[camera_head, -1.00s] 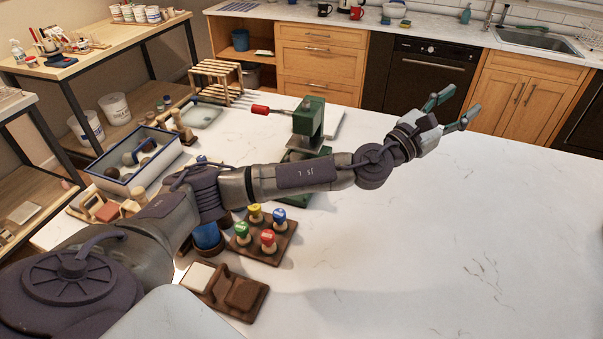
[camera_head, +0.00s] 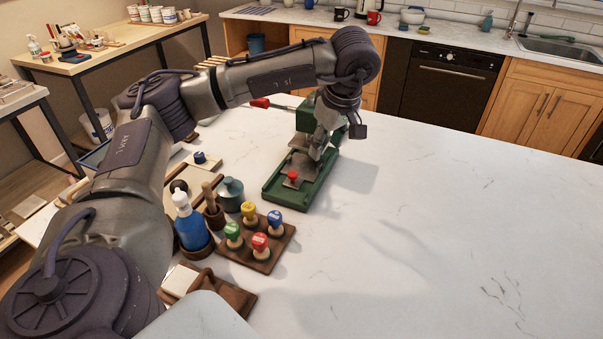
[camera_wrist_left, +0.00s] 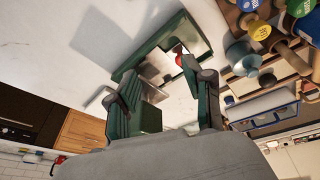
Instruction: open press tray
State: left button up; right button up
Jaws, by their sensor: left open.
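The green press stands on the white table in the head view, its base (camera_head: 322,184) pointing toward me and its red-ended lever (camera_head: 261,103) sticking out left. The metal press tray (camera_head: 301,165) lies in the base, with a red knob (camera_head: 292,176) at its near end. My left gripper (camera_head: 327,143) hangs down over the press, open and empty, just behind the knob; it partly hides the press upright. In the left wrist view my open fingers (camera_wrist_left: 166,98) show with the red knob (camera_wrist_left: 180,56) beyond them, near the right finger. I cannot tell whether anything touches. My right gripper is out of view.
A rack of coloured stamps (camera_head: 283,237), a blue bottle (camera_head: 191,226) and a teal jar (camera_head: 230,194) stand left of and nearer than the press. A brown block with a white pad (camera_head: 180,279) lies in front. The table's right side is clear.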

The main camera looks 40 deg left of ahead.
pick_arm(q)
jog(key=s+a+r+y, duration=0.1)
jog(key=a, duration=0.2)
jog(key=b, duration=0.3)
send_near(293, 174)
jog(key=f, duration=0.1)
jog(key=shift+n+g+y, duration=0.3)
jog(key=shift+n+g, duration=0.1)
jog(key=x, duration=0.5)
jog(key=p+x, duration=0.1)
jog(key=x, duration=0.1)
jog(key=shift+w+a+f, duration=0.1)
jog(key=shift+w+f, duration=0.2)
jog(key=shift+w, duration=0.1)
grip_shut()
